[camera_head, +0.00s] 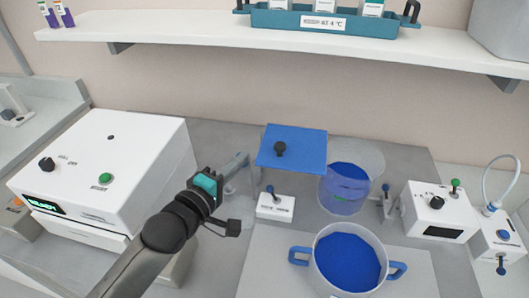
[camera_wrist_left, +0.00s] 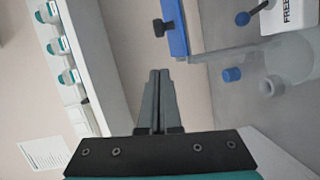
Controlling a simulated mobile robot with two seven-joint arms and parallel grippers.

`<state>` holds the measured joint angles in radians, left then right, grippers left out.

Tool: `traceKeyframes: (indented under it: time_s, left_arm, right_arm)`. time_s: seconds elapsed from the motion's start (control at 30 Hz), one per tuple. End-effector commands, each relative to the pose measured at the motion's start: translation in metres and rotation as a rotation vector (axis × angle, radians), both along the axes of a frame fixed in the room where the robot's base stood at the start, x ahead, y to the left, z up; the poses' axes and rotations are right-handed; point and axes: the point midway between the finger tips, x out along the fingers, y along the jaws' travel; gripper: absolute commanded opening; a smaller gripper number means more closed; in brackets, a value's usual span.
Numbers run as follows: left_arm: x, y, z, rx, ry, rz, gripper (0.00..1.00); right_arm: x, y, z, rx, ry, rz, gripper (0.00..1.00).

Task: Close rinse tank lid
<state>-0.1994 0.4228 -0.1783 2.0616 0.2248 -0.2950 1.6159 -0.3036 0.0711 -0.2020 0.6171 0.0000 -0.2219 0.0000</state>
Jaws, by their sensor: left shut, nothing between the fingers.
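The lid is a blue square plate (camera_head: 305,145) with a black knob (camera_head: 280,149), left of a clear round vessel (camera_head: 345,190) with blue inside. I cannot tell whether this vessel is the rinse tank, nor how the lid is hinged. My left gripper (camera_head: 243,160) is shut and empty, just left of the lid and apart from it. In the left wrist view my shut fingers (camera_wrist_left: 160,75) point toward the lid's blue edge (camera_wrist_left: 178,28) and its dark knob (camera_wrist_left: 158,27). My right gripper is not in view.
A blue-handled pot (camera_head: 347,262) of blue stands in front on a pale mat. A white switch block (camera_head: 275,207) sits below the lid. A white machine (camera_head: 110,165) is at left, a control box (camera_head: 435,211) at right. A shelf (camera_head: 200,29) runs above.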

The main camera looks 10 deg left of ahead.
Motion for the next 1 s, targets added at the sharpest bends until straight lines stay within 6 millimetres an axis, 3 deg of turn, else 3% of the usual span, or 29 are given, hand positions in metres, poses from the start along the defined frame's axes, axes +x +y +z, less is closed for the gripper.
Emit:
traceKeyframes:
  time_s: [0.23,0.4,0.6,1.0]
  left_arm:
    - [0.034,-0.011,-0.003,0.002,-0.002,0.0,0.0]
    - [0.044,-0.033,-0.007,-0.002,0.0,-0.001,0.0]
    - [0.05,-0.045,-0.009,0.001,0.0,-0.001,0.0]
    - [0.05,-0.046,-0.009,0.001,0.001,-0.001,0.0]
  right_arm:
    - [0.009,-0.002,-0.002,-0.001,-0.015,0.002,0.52]
    - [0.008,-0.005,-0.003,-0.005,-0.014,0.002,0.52]
    - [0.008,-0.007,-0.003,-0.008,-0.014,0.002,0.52]
    - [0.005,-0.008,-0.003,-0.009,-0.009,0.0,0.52]
